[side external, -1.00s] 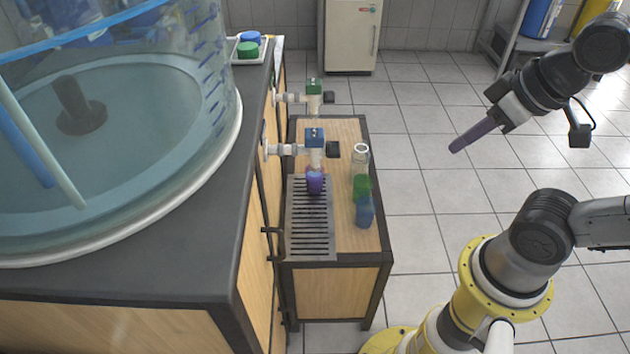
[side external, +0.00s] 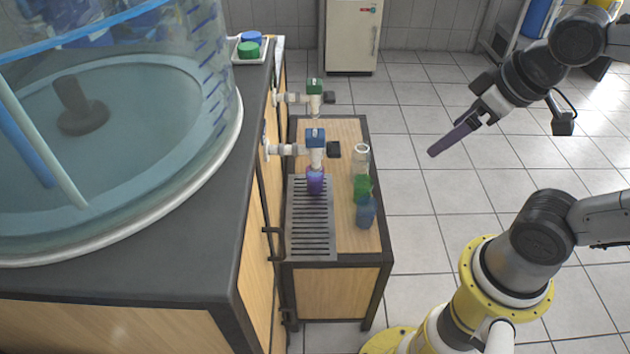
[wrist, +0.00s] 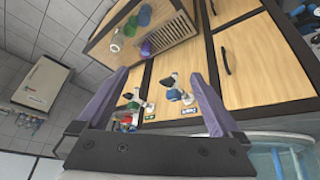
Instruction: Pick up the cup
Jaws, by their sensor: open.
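A purple cup (side external: 315,184) stands upright on the slatted drip grate, directly under the blue-handled tap (side external: 316,138). It also shows in the wrist view (wrist: 147,48), beyond and between my finger lines. My gripper (side external: 434,152) hangs in the air to the right of the low wooden cabinet, clear of it and of the cup. Its two long purple fingers are spread apart in the wrist view (wrist: 158,73), with nothing between them.
A clear glass vessel (side external: 361,157), a green cup (side external: 362,187) and a blue cup (side external: 366,212) stand right of the grate (side external: 310,235). A green-handled tap (side external: 314,90) is farther back. A large tank (side external: 215,130) stands left.

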